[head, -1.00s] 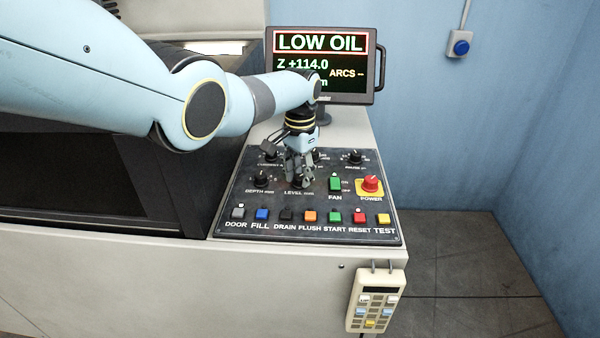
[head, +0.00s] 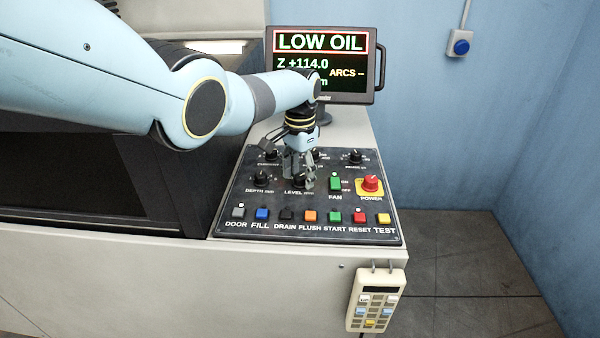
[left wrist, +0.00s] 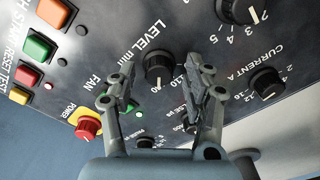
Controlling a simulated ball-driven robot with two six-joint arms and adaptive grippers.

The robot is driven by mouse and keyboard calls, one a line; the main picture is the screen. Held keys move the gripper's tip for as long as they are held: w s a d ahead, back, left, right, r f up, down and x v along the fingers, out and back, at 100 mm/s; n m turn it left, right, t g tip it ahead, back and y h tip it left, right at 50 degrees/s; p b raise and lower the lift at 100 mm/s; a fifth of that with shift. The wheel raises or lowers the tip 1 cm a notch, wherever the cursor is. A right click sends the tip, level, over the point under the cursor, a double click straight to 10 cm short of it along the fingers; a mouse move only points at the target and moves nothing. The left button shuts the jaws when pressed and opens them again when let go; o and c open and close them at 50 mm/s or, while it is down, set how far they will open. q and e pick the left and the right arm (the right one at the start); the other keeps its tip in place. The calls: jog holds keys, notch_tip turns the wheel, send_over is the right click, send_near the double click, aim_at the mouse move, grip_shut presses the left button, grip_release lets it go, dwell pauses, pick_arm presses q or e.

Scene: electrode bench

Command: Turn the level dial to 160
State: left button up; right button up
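The level dial is a black knob with a white mark; in the left wrist view (left wrist: 159,66) it sits beside the words LEVEL mm. Its mark points toward the bottom of that picture, but the number it meets is not clear. In the head view the dial (head: 299,181) is partly hidden by my left gripper (head: 302,180). In the left wrist view the left gripper's (left wrist: 160,88) fingers are apart, one on each side of the dial's near edge, with a gap to the knob. No contact shows. My right gripper is in neither view.
Close by are the depth dial (head: 260,178), the current dial (left wrist: 266,83), the green fan switch (head: 335,184) and the red power knob (head: 370,184). A row of coloured buttons lines the panel's front. The monitor (head: 322,65) behind reads LOW OIL.

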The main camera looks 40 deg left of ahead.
aim_at(300, 175)
pick_arm(q)
notch_tip(300, 175, up, 12)
dwell(0.6)
dwell(0.4)
